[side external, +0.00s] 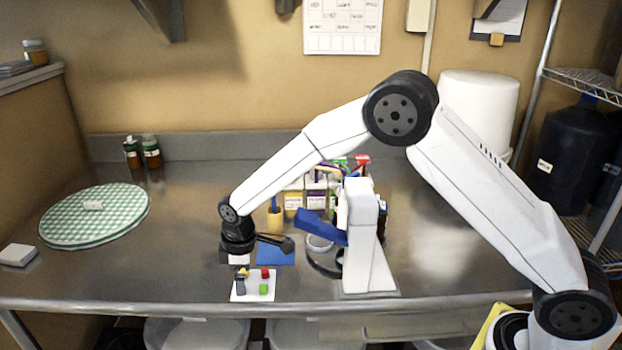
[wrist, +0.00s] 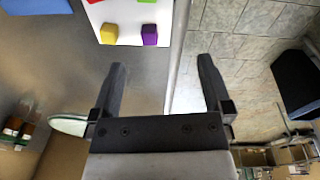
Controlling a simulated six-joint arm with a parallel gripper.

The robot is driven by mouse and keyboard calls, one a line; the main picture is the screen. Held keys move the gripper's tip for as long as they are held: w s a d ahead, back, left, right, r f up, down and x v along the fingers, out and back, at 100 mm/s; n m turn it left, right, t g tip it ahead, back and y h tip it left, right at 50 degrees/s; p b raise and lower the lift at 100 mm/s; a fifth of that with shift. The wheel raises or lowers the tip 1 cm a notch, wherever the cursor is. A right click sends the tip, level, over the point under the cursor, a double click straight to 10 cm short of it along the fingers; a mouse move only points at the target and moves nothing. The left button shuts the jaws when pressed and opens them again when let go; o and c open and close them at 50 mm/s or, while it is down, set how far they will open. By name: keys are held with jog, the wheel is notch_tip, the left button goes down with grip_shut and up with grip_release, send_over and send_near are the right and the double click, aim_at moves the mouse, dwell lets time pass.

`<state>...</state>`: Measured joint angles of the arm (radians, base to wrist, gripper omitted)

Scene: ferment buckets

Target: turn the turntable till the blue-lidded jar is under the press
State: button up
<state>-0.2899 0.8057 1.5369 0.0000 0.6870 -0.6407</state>
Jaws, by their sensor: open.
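My gripper (side external: 235,250) hangs low over the front of the steel bench, left of the white press-like stand (side external: 366,240). In the wrist view its two black fingers (wrist: 160,70) are spread apart with nothing between them. The stand has a blue lever-like part (side external: 320,228) on its left side. A dark curved base (side external: 323,265) shows low beside the stand, partly hidden; I cannot tell whether it is the turntable. I cannot make out a blue-lidded jar. Several bottles and containers (side external: 315,192) stand behind my forearm, partly covered.
A white board (side external: 268,293) with small coloured blocks lies at the front edge near my gripper; it also shows in the wrist view (wrist: 124,35). A blue mat (side external: 276,254) lies behind it. A green checked round mat (side external: 95,225) is at left. The bench between is clear.

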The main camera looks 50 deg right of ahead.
jog(key=w+d+r+t, duration=0.2)
jog(key=w+r, duration=0.2)
jog(key=w, duration=0.7)
jog(key=w+d+r, duration=0.2)
jog(key=d+r, duration=0.1)
jog(key=d, duration=0.2)
jog(key=s+d+r+m+g, duration=0.1)
jog(key=s+d+r+m, duration=0.2)
jog(key=s+d, duration=0.3)
jog(key=s+d+r+m+g, duration=0.1)
jog(key=s+d+r+m, duration=0.3)
jog(key=d, duration=0.5)
jog(key=s+d+r+m+g, duration=0.1)
jog(key=s+d+r+m, duration=0.2)
jog(key=s+d+r, duration=0.4)
jog(key=shift+s+d+r+m, duration=0.1)
jog(key=shift+s+d+m, duration=0.05)
jog(key=shift+s, duration=0.3)
jog(key=shift+s+d+m, duration=0.1)
jog(key=shift+s+m, duration=0.05)
jog(key=shift+s, duration=0.25)
jog(key=shift+f, duration=3.9)
grip_shut()
